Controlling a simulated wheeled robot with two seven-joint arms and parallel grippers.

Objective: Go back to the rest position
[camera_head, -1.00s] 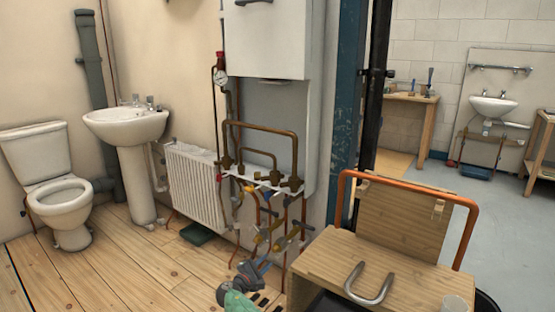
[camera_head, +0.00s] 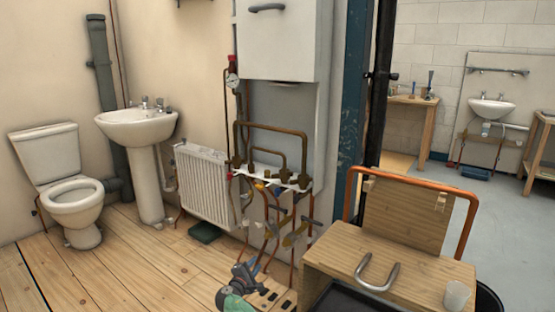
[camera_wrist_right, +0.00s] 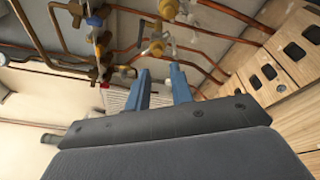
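My right gripper (camera_head: 250,267) shows low in the head view, below the pipework, with a grey and green part of my arm behind it. In the right wrist view its two blue fingers (camera_wrist_right: 160,88) stand apart with nothing between them. It is open and empty. The copper and brass pipework (camera_head: 270,185) with its valves is on the wall beyond the fingers, and it also shows in the wrist view (camera_wrist_right: 155,45). The fingers appear clear of the pipes. My left gripper is not in view.
A wooden block with dark slots (camera_head: 272,293) is close beside the right gripper. A wooden workbench (camera_head: 420,268) with a bent metal tube (camera_head: 377,275) and a cup (camera_head: 456,295) stands at right. A radiator (camera_head: 203,187), sink (camera_head: 138,126) and toilet (camera_head: 75,197) line the left.

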